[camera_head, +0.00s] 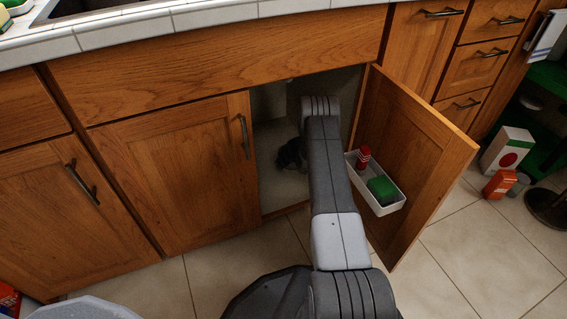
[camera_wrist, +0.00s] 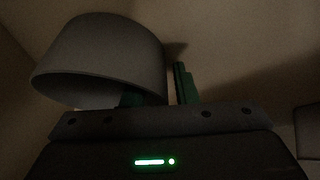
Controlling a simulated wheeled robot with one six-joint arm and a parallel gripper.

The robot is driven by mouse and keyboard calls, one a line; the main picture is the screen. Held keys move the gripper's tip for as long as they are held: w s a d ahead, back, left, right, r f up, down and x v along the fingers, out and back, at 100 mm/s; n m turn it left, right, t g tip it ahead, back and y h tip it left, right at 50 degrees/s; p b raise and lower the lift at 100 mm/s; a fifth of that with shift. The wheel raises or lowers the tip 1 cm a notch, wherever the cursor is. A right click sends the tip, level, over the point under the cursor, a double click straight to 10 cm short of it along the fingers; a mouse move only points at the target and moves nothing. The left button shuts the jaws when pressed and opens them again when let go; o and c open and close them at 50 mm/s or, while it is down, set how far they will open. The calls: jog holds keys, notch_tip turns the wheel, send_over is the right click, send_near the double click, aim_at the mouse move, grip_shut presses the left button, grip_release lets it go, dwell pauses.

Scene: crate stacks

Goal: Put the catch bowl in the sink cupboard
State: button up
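The sink cupboard (camera_head: 275,185) has its right door (camera_head: 415,155) swung open and its left door (camera_head: 170,175) shut. My arm reaches through the opening into it. A grey bowl (camera_wrist: 100,55), which looks like the catch bowl, is close in front of my gripper (camera_wrist: 158,96) in the wrist view, tilted in the picture. The green fingers stand apart on either side of the bowl's right-hand edge. A gap shows between the bowl and the right finger; the left finger is partly hidden by the bowl. In the head view the bowl cannot be made out.
A white door caddy (camera_head: 382,205) on the open door holds a red-and-white bottle (camera_head: 363,158) and a green item (camera_head: 382,188), close to my arm. A white box (camera_head: 507,150) and an orange bottle (camera_head: 499,184) stand on the floor at right. The cupboard interior is dim.

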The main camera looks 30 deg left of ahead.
jog(key=shift+s+d+r, duration=0.1)
jog(key=shift+r, duration=0.35)
jog(key=p+v, duration=0.3)
jog(key=v, duration=0.8)
jog(key=shift+p, duration=0.35)
